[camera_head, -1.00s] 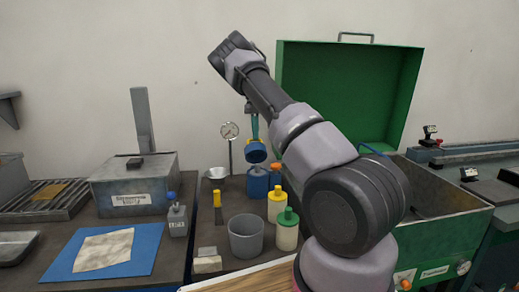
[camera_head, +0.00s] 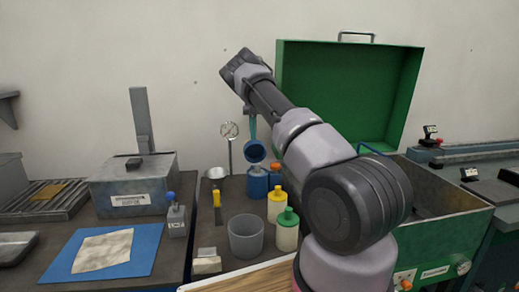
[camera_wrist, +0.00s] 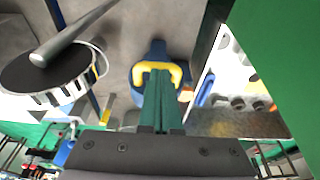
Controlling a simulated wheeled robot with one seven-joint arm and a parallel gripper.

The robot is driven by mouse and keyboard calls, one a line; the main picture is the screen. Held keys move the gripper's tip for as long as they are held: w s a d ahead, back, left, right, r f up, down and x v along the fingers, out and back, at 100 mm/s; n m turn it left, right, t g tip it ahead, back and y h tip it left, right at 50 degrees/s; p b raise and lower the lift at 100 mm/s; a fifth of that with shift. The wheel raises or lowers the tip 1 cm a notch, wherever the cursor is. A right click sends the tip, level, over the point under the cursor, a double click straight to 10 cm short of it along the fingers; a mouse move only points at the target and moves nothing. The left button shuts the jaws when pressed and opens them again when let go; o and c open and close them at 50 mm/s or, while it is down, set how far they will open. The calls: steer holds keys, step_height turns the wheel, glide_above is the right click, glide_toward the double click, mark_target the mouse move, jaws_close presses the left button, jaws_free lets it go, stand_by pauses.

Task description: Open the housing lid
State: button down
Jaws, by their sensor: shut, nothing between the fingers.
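The green housing lid (camera_head: 335,95) stands raised and upright behind the green housing (camera_head: 455,225) at the right in the head view. A grey handle (camera_head: 356,36) is on the lid's top edge. The housing is open on top, its inside partly hidden by my arm. My gripper (camera_head: 252,130) hangs pointing down, left of the lid and apart from it. Its teal fingers (camera_wrist: 159,85) are shut in the wrist view, with no part of the lid between them. A dark blue round thing (camera_head: 255,151) shows by the fingertips; I cannot tell whether they touch.
Green-capped (camera_head: 287,231) and yellow-capped (camera_head: 277,203) bottles, a blue can (camera_head: 257,183) and a grey cup (camera_head: 246,237) stand below my gripper. A grey box (camera_head: 130,185) and a blue mat (camera_head: 70,262) are at left.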

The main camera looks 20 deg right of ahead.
steer(key=v, duration=1)
steer(key=shift+r, duration=0.4)
